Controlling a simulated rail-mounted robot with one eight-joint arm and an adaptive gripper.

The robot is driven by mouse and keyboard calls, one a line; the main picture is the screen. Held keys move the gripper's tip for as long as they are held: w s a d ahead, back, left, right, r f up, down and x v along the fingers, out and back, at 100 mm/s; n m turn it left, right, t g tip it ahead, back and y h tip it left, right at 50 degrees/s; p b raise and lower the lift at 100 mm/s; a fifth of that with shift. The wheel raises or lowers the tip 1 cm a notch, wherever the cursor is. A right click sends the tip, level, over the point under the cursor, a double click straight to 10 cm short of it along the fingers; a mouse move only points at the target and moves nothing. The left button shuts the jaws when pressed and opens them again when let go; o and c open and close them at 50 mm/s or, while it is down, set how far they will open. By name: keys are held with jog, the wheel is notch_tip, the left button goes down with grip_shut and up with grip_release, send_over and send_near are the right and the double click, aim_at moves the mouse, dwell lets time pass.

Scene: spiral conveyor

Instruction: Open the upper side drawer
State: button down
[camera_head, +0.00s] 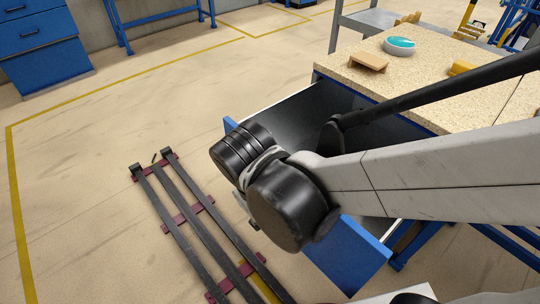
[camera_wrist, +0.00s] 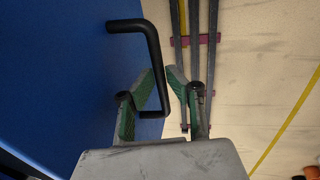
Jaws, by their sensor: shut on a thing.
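The side drawer stands pulled out from the workbench; its blue front (camera_head: 350,256) and dark inside (camera_head: 300,112) show in the head view. In the wrist view the blue drawer front (camera_wrist: 55,70) fills the left side, with a black bar handle (camera_wrist: 148,32) on it. My gripper (camera_wrist: 161,84) has its green-padded fingers on either side of the handle's bar, shut on it near its lower end. In the head view my arm hides the gripper, the handle and the middle of the drawer front.
The speckled workbench top (camera_head: 430,85) holds a teal bowl (camera_head: 399,45), a wooden block (camera_head: 369,62) and a yellow item (camera_head: 460,68). A rack of dark rails (camera_head: 190,215) lies on the floor in front of the drawer. A blue cabinet (camera_head: 42,50) stands far left.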

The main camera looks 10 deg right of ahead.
jog(key=shift+s+a, duration=0.2)
jog(key=shift+a, duration=0.1)
jog(key=c, duration=1.7)
grip_release()
jog(key=shift+c, duration=0.2)
jog(key=v, duration=1.2)
jog(key=shift+w, duration=0.1)
jog(key=w+d+r+m+p, duration=0.1)
jog(key=d+r+p, duration=0.1)
jog(key=w+d+r+m+t+y+p, duration=0.1)
jog(key=d+r+p, duration=0.1)
jog(key=d, duration=0.1)
jog(key=w+d+r+t+y+p, duration=0.1)
jog(key=d+p, duration=0.1)
jog(key=d, duration=0.1)
jog(key=shift+w+r+m, duration=0.2)
jog(key=shift+r+m, duration=0.2)
jog(key=w+d+r+m+t+p, duration=0.1)
jog(key=d+r+m+t+p, duration=0.2)
jog(key=d, duration=0.5)
notch_tip(320, 180, up, 3)
jog(key=shift+w+f+t+p, duration=0.1)
jog(key=shift+w+t+p, duration=0.35)
jog(key=shift+p, duration=0.8)
